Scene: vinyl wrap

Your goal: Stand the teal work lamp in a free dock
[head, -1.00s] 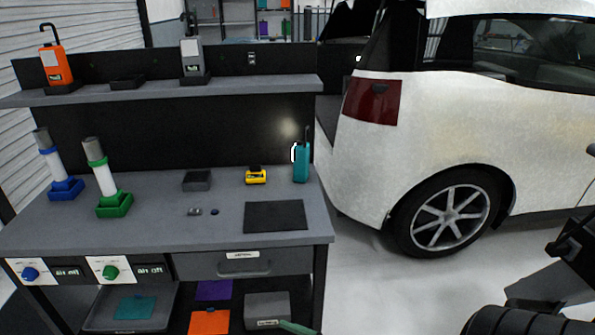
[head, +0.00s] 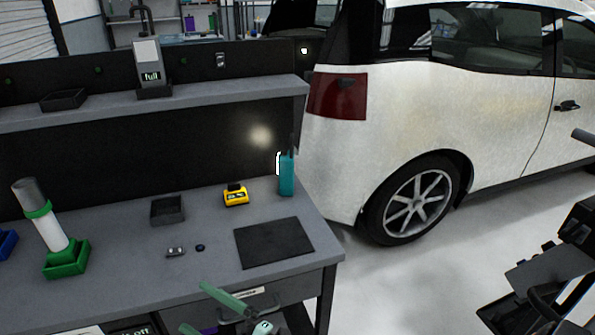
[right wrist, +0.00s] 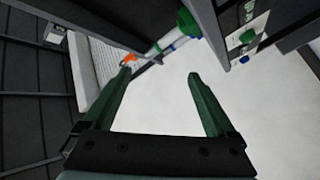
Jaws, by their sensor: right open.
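The teal work lamp (head: 286,174) stands upright on the bench near its right end, with a white lit strip on its left side. On the upper shelf, an empty black dock (head: 62,100) sits to the left of a grey lamp (head: 147,62), which stands in another dock (head: 154,92) and shows "full". My right gripper (head: 195,306) has green fingers. It is open and empty at the bench's front edge, in front of and left of the teal lamp, well apart from it. The right wrist view also shows its open fingers (right wrist: 159,73). My left gripper is out of view.
On the bench top (head: 120,275) are a green-based cylinder (head: 53,232), a small dark tray (head: 167,209), a yellow device (head: 236,196), small loose parts (head: 176,252) and a dark mat (head: 274,243). The upper shelf (head: 215,92) is clear right of the grey lamp. A white car (head: 430,110) stands at right.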

